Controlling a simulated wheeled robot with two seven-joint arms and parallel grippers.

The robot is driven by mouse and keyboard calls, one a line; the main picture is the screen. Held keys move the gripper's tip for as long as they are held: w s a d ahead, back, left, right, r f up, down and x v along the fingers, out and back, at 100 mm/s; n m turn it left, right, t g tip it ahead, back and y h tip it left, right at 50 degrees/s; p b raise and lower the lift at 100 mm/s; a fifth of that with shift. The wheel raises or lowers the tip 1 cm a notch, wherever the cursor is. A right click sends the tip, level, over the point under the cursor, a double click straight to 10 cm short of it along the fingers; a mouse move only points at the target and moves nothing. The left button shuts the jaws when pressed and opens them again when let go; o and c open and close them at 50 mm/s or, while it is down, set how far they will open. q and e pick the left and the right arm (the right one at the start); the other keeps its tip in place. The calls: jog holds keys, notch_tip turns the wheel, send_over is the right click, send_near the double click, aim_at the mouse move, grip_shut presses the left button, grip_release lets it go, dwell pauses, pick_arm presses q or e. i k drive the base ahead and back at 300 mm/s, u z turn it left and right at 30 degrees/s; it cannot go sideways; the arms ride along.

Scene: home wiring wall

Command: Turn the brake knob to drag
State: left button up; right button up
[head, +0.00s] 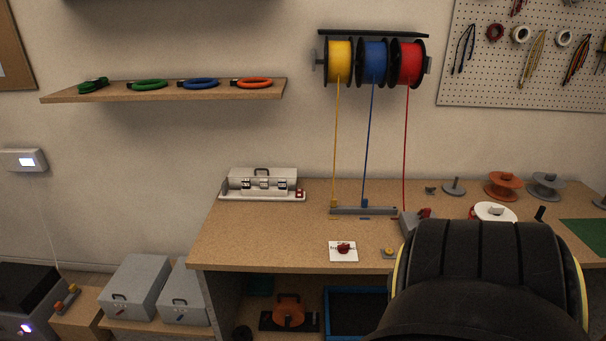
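A red knob (343,247) sits on a small white plate (336,257) at the front edge of the workbench, left of the middle. It looks like the brake knob. Some dark lettering shows on the plate, too small to read, so I cannot tell which setting the knob points to. Yellow (339,62), blue (374,62) and red (408,63) wire spools hang on a wall rack above, their wires running down to a grey bar (364,210) on the bench. Neither of my grippers shows; a large black part of my own arm covers the lower right.
A small yellow-topped button (389,251) sits right of the plate. A white-based metal box (263,183) stands at the back left of the workbench (240,240). Orange (505,184) and grey (547,185) reels stand at the back right. The bench left of the knob is clear.

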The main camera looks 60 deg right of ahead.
aim_at(342, 248)
jog(key=z, duration=0.75)
jog(key=i, duration=1.25)
jog(key=z, duration=1.45)
jog(key=i, duration=0.15)
